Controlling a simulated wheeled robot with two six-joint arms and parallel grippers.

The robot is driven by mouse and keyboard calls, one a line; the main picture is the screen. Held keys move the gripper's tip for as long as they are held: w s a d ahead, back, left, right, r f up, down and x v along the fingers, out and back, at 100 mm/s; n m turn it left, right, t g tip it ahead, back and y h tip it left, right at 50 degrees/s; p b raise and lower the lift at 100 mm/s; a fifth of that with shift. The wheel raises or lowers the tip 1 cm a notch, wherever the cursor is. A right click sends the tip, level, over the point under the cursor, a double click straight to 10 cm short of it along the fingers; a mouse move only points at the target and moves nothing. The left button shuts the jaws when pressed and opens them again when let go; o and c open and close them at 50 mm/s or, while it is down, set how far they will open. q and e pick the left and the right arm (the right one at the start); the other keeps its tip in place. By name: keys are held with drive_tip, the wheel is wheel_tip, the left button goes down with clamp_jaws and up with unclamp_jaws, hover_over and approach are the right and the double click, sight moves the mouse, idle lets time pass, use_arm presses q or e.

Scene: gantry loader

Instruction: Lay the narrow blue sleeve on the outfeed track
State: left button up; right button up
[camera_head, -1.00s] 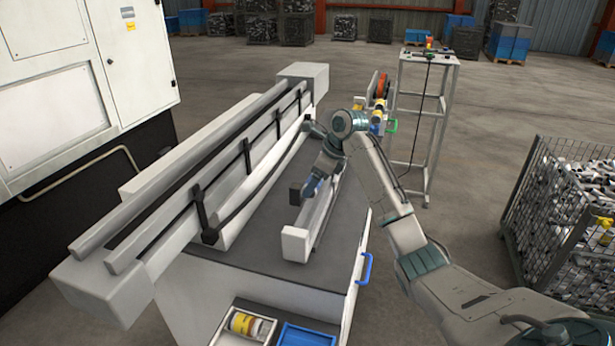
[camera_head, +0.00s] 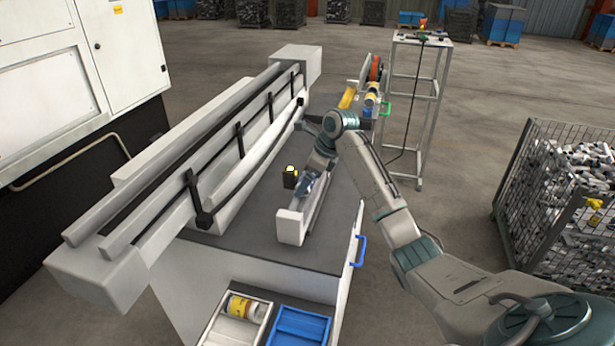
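A short pale channel (camera_head: 291,228), which looks like the outfeed track, lies on the dark tabletop beside the long loader. My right arm reaches over from the right, with its wrist low above this channel. My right gripper (camera_head: 298,184) is at the channel's near half, with a dark block-like finger end carrying a yellow patch on its left. My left gripper is out of view.
The long loader with black brackets (camera_head: 194,190) runs along the left. A white bin (camera_head: 212,330) with a yellow-banded cylinder (camera_head: 243,308) and a blue bin (camera_head: 300,328) sit at the front. A stand (camera_head: 433,95) and wire cage (camera_head: 520,185) are right.

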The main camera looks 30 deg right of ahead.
drive_tip(key=shift+s+d+r, duration=0.1)
drive_tip(key=shift+d+r, duration=0.05)
drive_tip(key=shift+r, duration=0.05)
drive_tip(key=b+v, duration=0.4)
drive_tip(key=v, duration=0.6)
drive_tip(key=shift+r, duration=0.15)
idle(0.5)
